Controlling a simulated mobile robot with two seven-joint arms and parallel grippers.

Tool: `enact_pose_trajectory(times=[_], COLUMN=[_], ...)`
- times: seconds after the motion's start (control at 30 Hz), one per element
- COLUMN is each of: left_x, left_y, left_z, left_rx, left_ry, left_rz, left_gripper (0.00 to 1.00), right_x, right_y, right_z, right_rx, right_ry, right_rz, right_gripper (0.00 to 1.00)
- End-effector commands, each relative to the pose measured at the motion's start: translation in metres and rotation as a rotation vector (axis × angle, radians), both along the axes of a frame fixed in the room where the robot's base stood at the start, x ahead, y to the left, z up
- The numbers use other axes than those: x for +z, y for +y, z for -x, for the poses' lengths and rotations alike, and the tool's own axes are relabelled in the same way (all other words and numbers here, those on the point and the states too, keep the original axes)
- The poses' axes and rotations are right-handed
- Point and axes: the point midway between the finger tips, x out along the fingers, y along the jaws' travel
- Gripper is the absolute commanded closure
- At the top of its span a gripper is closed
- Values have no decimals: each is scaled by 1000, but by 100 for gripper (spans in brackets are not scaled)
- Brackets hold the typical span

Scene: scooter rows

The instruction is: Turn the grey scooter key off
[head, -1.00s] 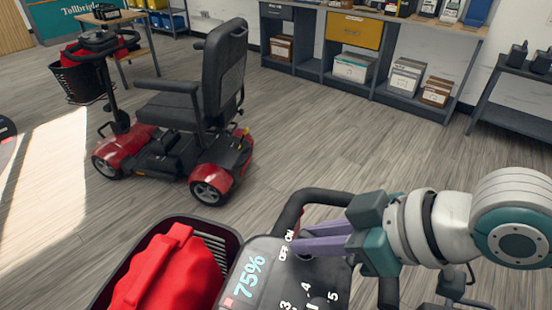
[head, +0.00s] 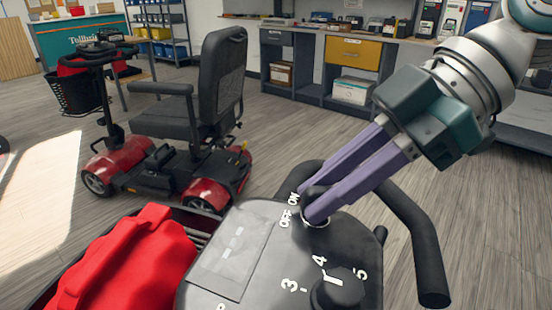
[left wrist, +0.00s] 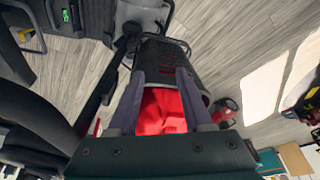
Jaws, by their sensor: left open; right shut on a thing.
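The scooter console (head: 262,215) fills the lower middle of the head view. The key switch (head: 318,221) sits beside the white OFF and ON labels. My right gripper (head: 309,203) comes in from the upper right, its purple fingers shut on the key, which they mostly hide. The key's exact angle cannot be told. My left gripper (left wrist: 162,73) shows in the left wrist view, open and empty, its fingers apart above a red bag (left wrist: 160,112) in a black basket (left wrist: 165,52).
A speed dial (head: 338,290) with numbers is close below the key. A black handlebar (head: 415,235) curves around the right side. The red bag (head: 130,265) lies at lower left. A red scooter (head: 175,150) stands behind; grey floor is clear to its right.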

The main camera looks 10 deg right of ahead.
Motion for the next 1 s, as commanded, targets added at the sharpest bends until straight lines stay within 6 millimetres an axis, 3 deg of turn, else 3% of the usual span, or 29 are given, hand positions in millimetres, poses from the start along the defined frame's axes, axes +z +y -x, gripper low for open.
enact_pose_trajectory(times=[0.67, 0.7, 0.93, 1.0], left_x=[-6, -6, -6, -6], left_y=[3, 3, 3, 2], left_z=[0, 0, 0, 0], left_rx=[-7, -7, -6, -6], left_ry=[-1, -1, -1, -1], left_rz=[-11, -11, -9, -9], left_gripper=[50, 50, 50, 50], right_x=[-1, -1, -1, -1], right_y=[-1, -1, 0, 0], right_z=[0, 0, 0, 0], right_rx=[63, 63, 61, 61], right_ry=[-7, -7, -8, -8], right_rz=[10, 10, 8, 8], right_gripper=[100, 77, 51, 50])
